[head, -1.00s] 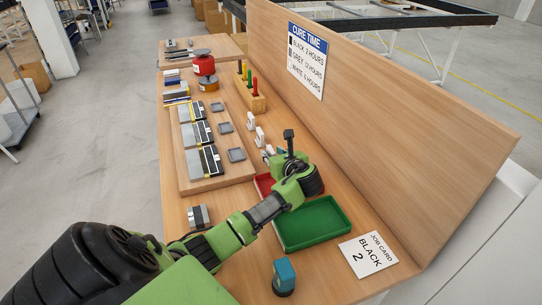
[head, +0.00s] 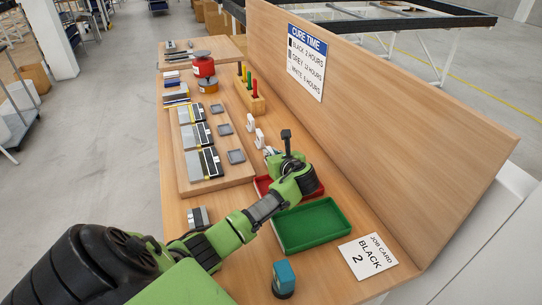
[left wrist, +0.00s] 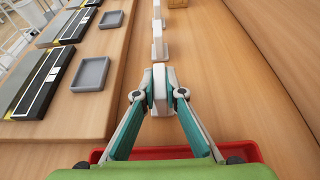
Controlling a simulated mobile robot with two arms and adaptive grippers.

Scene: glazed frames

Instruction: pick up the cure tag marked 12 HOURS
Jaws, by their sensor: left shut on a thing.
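Several white cure tags stand in a row beside the wooden board, among them a middle tag (head: 259,136) and a far tag (head: 250,121). In the left wrist view they line up ahead, the middle one (left wrist: 158,46) and the far one (left wrist: 157,12). My left gripper (left wrist: 160,95) is shut on the nearest white tag (left wrist: 160,79), which is upright between its teal fingers. In the head view my left gripper (head: 271,152) is partly hidden by its own wrist. No marking on any tag can be read. My right gripper is not in view.
A red tray (head: 262,186) lies under my wrist, with a green tray (head: 332,238) in front. The board (head: 240,173) with dark-and-light panels and grey dishes is left of the tags. A tall wooden panel (head: 400,140) closes the right side. A job card (head: 367,256) reads BLACK 2.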

